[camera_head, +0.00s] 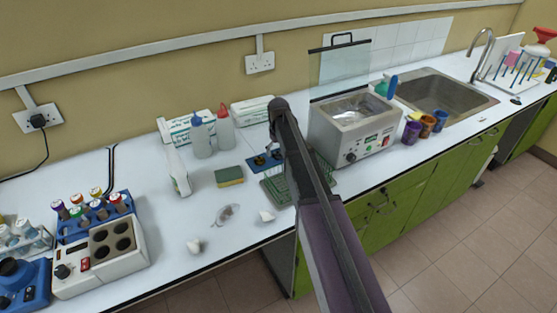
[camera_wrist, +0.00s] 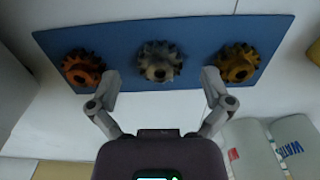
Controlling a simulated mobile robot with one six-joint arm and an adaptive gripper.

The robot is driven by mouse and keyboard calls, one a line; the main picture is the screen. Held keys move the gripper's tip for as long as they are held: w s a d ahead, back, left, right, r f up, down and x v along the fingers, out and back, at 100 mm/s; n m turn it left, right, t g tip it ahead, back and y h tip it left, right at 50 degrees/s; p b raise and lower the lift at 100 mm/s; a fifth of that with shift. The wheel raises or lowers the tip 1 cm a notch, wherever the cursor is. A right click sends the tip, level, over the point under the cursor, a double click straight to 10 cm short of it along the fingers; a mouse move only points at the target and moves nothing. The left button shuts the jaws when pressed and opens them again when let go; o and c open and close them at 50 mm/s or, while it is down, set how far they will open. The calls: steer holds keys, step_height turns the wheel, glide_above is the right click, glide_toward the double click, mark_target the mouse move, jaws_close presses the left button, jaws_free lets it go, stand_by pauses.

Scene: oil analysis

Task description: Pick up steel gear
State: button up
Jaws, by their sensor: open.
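The steel gear (camera_wrist: 160,61) is grey and toothed. It lies in the middle of a blue board (camera_wrist: 120,31) in the wrist view, between an orange-brown copper-coloured gear (camera_wrist: 83,68) on the left and a yellow brass-coloured gear (camera_wrist: 237,63) on the right. My gripper (camera_wrist: 160,78) is open and empty. Its two fingertips are spread to either side of the steel gear, near the board's lower edge in that view. In the head view the blue board (camera_head: 258,166) is partly hidden by my arm, and the gripper cannot be made out.
White bottles (camera_wrist: 290,138) are close to the right finger in the wrist view. In the head view, a green rack (camera_head: 272,190) lies beside the board, with a water bath (camera_head: 356,128) to the right and a sponge (camera_head: 229,176) to the left. The counter front-left of the board holds small white items.

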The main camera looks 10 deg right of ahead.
steer(key=shift+f+b, duration=0.3)
steer(key=shift+f, duration=0.3)
steer(key=shift+c, duration=0.2)
steer(key=c, duration=1.3)
